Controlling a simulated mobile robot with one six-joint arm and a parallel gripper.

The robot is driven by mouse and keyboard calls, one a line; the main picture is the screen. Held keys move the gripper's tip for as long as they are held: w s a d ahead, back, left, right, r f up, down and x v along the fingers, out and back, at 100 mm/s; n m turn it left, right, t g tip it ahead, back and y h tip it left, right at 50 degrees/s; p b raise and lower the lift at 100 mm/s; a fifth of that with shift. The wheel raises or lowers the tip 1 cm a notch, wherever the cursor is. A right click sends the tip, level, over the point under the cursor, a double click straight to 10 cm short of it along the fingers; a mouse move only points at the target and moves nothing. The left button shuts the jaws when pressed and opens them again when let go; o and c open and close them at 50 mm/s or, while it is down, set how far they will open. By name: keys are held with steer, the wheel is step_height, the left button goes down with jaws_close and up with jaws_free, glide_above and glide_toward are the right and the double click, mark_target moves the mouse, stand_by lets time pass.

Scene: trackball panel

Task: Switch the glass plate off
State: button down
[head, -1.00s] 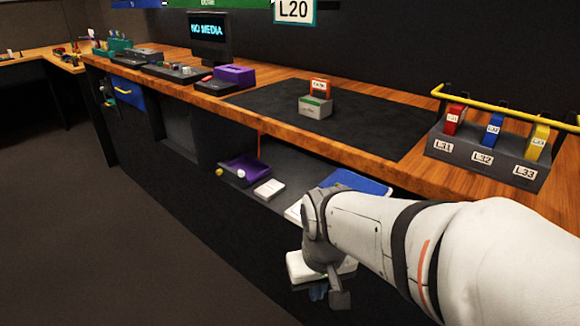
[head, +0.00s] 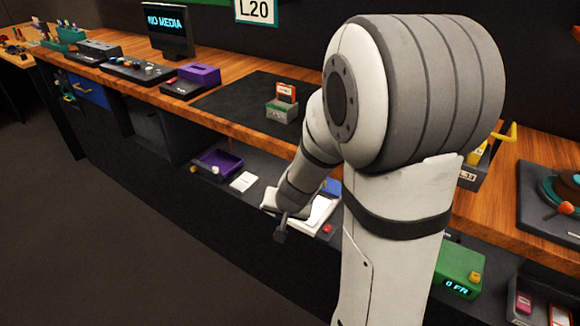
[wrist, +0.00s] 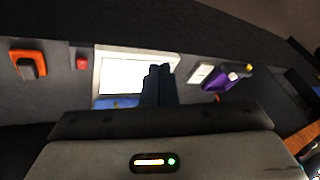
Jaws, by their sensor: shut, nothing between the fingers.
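A bright white rectangular plate in a pale frame, seemingly the glass plate (wrist: 122,76), glows on the lower shelf in the wrist view. It also shows in the head view (head: 319,214), partly hidden by my arm. A small red button (wrist: 82,62) sits beside it, also visible in the head view (head: 327,229). My gripper (wrist: 158,70) is shut and empty. Its fingers overlap the plate's edge in the wrist view, on the side away from the red button; I cannot tell the gap. In the head view my gripper (head: 280,236) hangs in front of the shelf.
A purple tray (head: 217,164) and white card (head: 243,181) lie left on the shelf. A blue item (head: 332,187) lies behind the plate. A green box (head: 460,272) stands to the right. The wooden worktop (head: 240,125) overhangs the shelf. The floor in front looks clear.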

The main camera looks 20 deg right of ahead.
steer(key=d+f+m+g+h+p, duration=0.1)
steer(key=d+m+h+p, duration=0.4)
steer(key=d, duration=0.6)
steer(key=shift+h+p, duration=0.3)
steer(key=shift+p, duration=0.35)
steer(key=b, duration=0.5)
glide_above(327, 228)
steer(key=f, duration=0.6)
steer(key=a+f, duration=0.1)
steer(key=f, duration=0.1)
steer(key=shift+s+f, duration=0.35)
steer(key=shift+f, duration=0.05)
step_height(327, 228, down, 2)
steer(key=shift+s+a+f+b, duration=0.15)
steer(key=shift+f+b, duration=0.1)
steer(key=shift+b, duration=0.35)
steer(key=shift+s+a+f, duration=0.1)
steer(key=shift+a+f, duration=0.05)
steer(key=shift+f, duration=0.4)
